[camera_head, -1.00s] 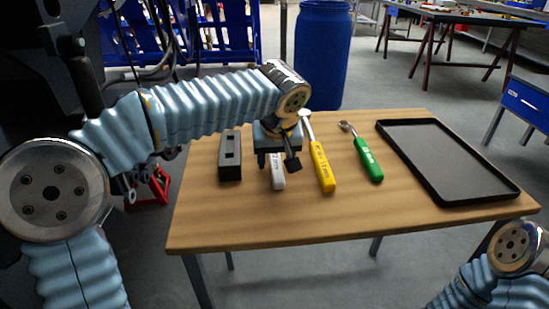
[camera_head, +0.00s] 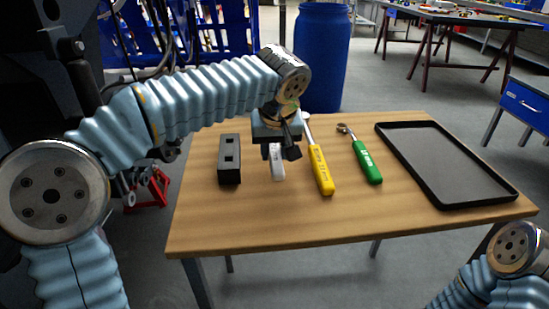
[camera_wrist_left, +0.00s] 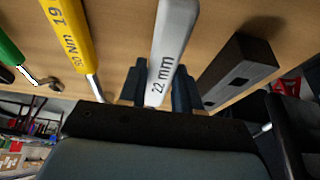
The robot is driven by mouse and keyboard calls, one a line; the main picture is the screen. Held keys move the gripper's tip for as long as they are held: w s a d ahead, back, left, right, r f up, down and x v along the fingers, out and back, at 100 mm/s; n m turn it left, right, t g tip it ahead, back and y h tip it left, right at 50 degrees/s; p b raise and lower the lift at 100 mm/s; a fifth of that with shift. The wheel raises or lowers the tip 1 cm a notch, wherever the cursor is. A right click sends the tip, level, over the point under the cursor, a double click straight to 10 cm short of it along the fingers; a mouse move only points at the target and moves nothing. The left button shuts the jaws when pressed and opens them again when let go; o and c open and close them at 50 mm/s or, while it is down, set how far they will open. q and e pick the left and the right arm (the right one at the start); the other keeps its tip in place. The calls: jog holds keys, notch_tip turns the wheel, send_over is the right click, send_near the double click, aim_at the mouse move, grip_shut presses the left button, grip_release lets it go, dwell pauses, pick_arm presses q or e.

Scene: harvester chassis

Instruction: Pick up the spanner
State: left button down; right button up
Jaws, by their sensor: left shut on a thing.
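The spanner (camera_head: 277,171) is grey-white and marked "22 mm". My left gripper (camera_head: 280,150) is over it in the head view and hides much of it. In the left wrist view the spanner (camera_wrist_left: 174,38) runs between the two dark fingers of the left gripper (camera_wrist_left: 158,88), which is shut on it. Whether it is clear of the table is hard to tell. My right gripper is out of view; only part of the right arm shows at the lower right.
A black block with slots (camera_head: 229,160) stands left of the spanner. A yellow-handled tool (camera_head: 320,172) and a green-handled tool (camera_head: 368,162) lie to the right. A black tray (camera_head: 447,162) lies at the table's (camera_head: 300,228) right end. The front strip is bare.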

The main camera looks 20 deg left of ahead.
pick_arm(q)
jog(key=s+d+r, duration=0.9)
jog(key=d+r, duration=0.1)
jog(key=shift+d, duration=0.35)
jog(key=c, duration=1.4)
grip_release()
jog(key=shift+c, duration=0.2)
grip_shut()
